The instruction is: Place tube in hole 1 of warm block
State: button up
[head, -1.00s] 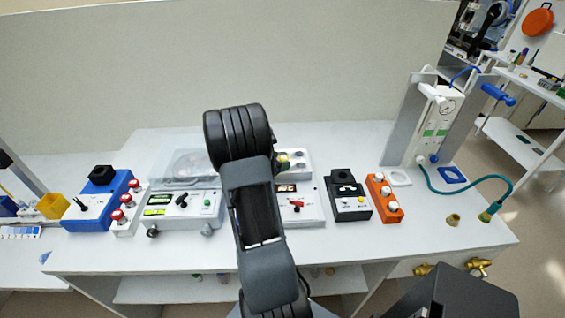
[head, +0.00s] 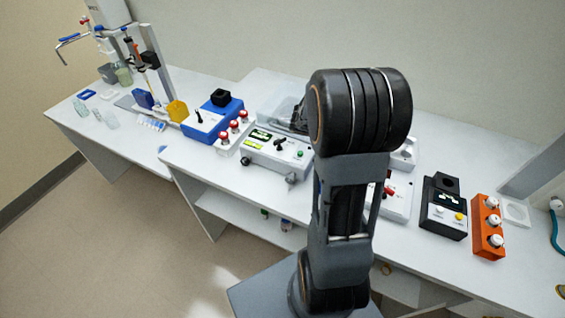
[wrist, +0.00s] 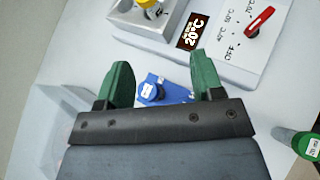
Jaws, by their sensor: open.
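The warm block (head: 397,203) is likely the white box with a red knob on the bench, largely hidden behind my arm in the head view. In the wrist view, a white panel (wrist: 238,48) shows a 20°C display, a red knob and temperature marks. My gripper (wrist: 160,68) is open, its two green fingers apart with nothing visibly clasped. A blue item with a white label (wrist: 150,90) shows beyond and between the fingers. I cannot tell which is the task's tube. The block's holes are not clear.
A black device (head: 443,210) and an orange rack with white caps (head: 487,225) stand at right. A device with a green display (head: 268,150), a blue box (head: 212,120) and a yellow container (head: 177,110) stand left. Small vials (head: 286,225) show on the lower shelf.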

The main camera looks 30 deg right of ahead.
jog(key=s+a+r+m+t+y, duration=0.1)
jog(key=a+m+y, duration=0.3)
jog(key=a, duration=0.5)
jog(key=s+a+r+m+t+y, duration=0.1)
jog(key=a+r+m+t+y, duration=0.2)
jog(key=a, duration=0.7)
jog(key=s+a+r+m+t+y, duration=0.2)
jog(key=a+m+t+y, duration=0.2)
jog(key=a, duration=0.6)
jog(key=shift+m+y, duration=0.3)
jog(key=shift+m, duration=0.4)
jog(key=shift+d, duration=0.1)
